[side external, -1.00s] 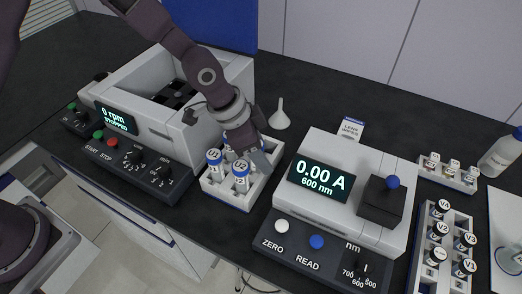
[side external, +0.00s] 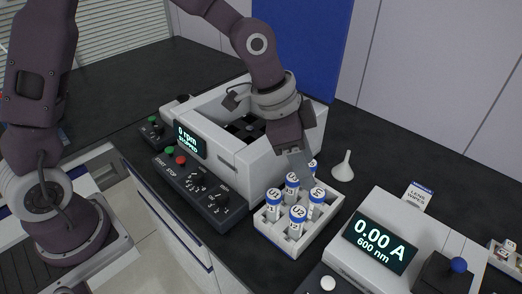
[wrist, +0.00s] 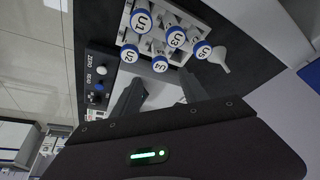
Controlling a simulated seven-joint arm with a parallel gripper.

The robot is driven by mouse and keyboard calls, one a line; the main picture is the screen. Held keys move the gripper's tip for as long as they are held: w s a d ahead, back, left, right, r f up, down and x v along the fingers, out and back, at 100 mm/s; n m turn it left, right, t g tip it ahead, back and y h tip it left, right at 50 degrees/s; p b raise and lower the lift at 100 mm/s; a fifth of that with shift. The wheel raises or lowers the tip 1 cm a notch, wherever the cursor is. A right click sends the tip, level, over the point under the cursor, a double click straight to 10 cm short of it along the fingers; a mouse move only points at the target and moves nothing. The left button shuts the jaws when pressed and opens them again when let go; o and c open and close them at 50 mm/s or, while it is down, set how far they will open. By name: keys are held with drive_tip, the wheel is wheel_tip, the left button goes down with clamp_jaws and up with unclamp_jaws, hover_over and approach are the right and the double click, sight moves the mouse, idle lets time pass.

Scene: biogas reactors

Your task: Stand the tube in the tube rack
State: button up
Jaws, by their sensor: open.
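The white tube rack (side external: 296,240) stands on the dark bench between the two machines. Several blue-capped tubes stand upright in it, U1 (side external: 273,203), U2 (side external: 297,217), U3 (side external: 292,184) and U4 (side external: 317,197) among them. In the wrist view, the caps of U1 (wrist: 142,21), U3 (wrist: 176,37) and U5 (wrist: 203,50) form one row; U2 (wrist: 130,53) and U4 (wrist: 160,65) form the other. My gripper (side external: 304,168) is above the rack's back part and partly hides U5. In the wrist view my fingers (wrist: 160,82) are apart, with no tube between them.
A white machine reading 0 rpm (side external: 250,160) is left of the rack. A photometer reading 0.00 A (side external: 385,235) is close on the right. A white funnel (side external: 342,167) stands behind the rack. Open bench lies at the back left.

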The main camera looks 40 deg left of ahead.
drive_tip(key=s+a+r+n+t+y, duration=0.2)
drive_tip(key=s+a+r+n+y, duration=0.15)
drive_tip(key=s+a+r, duration=0.55)
drive_tip(key=s+a+r+n, duration=0.1)
drive_tip(key=s+a+n, duration=0.5)
drive_tip(key=s, duration=0.7)
drive_tip(key=shift+a+r+n+t, duration=0.2)
drive_tip(key=shift+a+n+t, duration=0.2)
drive_tip(key=shift+a, duration=0.75)
